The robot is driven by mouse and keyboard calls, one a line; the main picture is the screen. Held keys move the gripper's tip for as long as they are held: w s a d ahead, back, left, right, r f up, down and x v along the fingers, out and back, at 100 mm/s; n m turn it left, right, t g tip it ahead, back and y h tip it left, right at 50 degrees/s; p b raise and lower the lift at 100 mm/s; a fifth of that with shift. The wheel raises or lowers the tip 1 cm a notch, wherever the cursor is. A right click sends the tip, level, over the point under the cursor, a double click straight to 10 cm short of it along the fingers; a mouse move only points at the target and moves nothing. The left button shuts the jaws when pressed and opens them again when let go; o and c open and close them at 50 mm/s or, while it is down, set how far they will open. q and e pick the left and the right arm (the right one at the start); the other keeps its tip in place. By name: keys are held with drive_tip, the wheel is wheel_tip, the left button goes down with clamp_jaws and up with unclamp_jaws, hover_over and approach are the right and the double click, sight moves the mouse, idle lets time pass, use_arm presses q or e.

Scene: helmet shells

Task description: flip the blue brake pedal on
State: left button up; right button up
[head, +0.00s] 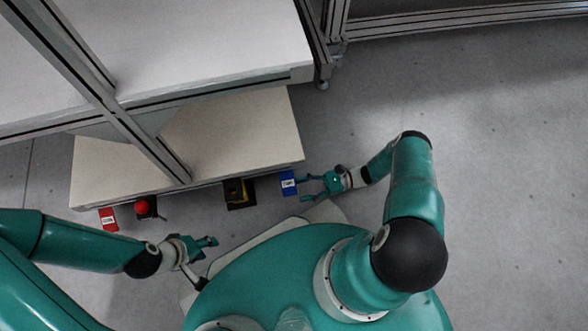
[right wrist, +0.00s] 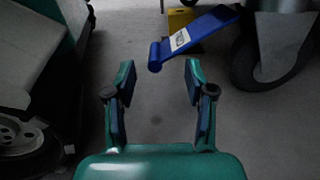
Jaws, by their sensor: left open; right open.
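The blue brake pedal (head: 288,183) is on the floor side of the workbench, near its front right corner. In the right wrist view the blue pedal (right wrist: 196,38) is a tilted plate with a white label, its rounded near end lying ahead of the fingers. My right gripper (head: 304,187) is open, close to the right of the pedal in the head view. In the right wrist view my right gripper (right wrist: 160,75) has nothing between its fingers. My left gripper (head: 213,242) is open and empty, away from the pedal, below the red button.
A red pedal (head: 108,219), a red button (head: 142,207) on a dark box and a yellow-black box (head: 238,193) line the bench's lower shelf (head: 230,130). A wheel (right wrist: 262,60) stands right of the pedal in the right wrist view. Floor at right is clear.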

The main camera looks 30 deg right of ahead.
drive_tip(key=v, duration=0.7)
drive_tip(key=shift+s+d, duration=0.15)
drive_tip(key=shift+d, duration=0.05)
